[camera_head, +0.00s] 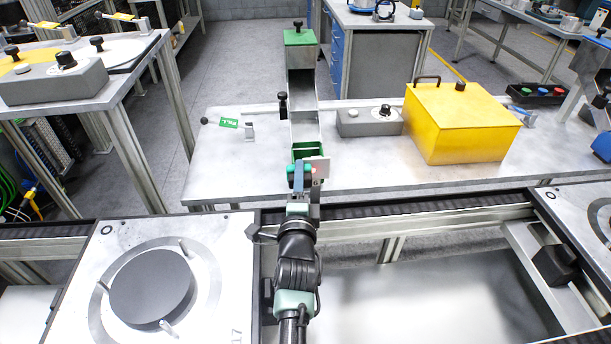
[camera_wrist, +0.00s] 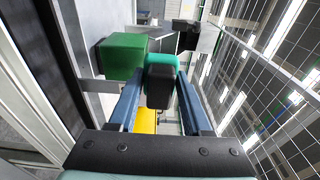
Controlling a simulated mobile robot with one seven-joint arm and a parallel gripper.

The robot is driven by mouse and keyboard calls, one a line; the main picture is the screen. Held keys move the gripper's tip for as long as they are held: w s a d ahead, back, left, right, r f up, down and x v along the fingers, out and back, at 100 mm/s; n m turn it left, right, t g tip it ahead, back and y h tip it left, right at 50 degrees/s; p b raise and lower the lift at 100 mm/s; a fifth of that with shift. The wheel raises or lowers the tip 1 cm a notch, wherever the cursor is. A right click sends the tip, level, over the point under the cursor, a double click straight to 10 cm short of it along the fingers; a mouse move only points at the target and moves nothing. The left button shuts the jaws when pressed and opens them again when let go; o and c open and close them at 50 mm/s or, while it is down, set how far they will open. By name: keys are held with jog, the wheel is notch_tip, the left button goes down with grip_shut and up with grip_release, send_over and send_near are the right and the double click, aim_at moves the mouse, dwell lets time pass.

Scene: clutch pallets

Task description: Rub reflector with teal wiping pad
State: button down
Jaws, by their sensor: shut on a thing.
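My gripper (camera_head: 301,182) reaches over the near edge of the grey table. In the wrist view its two blue fingers (camera_wrist: 160,84) are shut on the teal wiping pad (camera_wrist: 161,61), which has a black block (camera_wrist: 159,88) on it. The pad's teal end also shows in the head view (camera_head: 291,175). Close beside the fingers stands a small pale plate (camera_head: 319,166) with a reddish spot, possibly the reflector. A green block (camera_wrist: 122,56) is left of the pad in the wrist view. I cannot tell whether the pad touches the plate.
A metal chute with a green top (camera_head: 300,37) rises behind my gripper. A yellow box (camera_head: 459,122) and a grey knob box (camera_head: 369,122) stand to its right. A green label (camera_head: 229,123) lies left.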

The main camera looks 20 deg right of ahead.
jog(key=shift+s+a+f+p, duration=0.1)
jog(key=shift+s+a+p, duration=0.1)
jog(key=shift+s+p, duration=1.3)
jog(key=shift+s+a+p, duration=0.2)
jog(key=shift+s+p, duration=1.1)
jog(key=shift+p, duration=0.35)
jog(key=shift+s+a+r+p, duration=0.2)
jog(key=shift+s+p, duration=0.35)
jog(key=shift+p, duration=0.55)
jog(key=shift+s+a+f+p, duration=0.1)
jog(key=shift+s+a+p, duration=0.05)
jog(key=shift+s+p, duration=0.3)
jog(key=shift+s+a+f+p, duration=0.1)
jog(key=shift+s+p, duration=0.35)
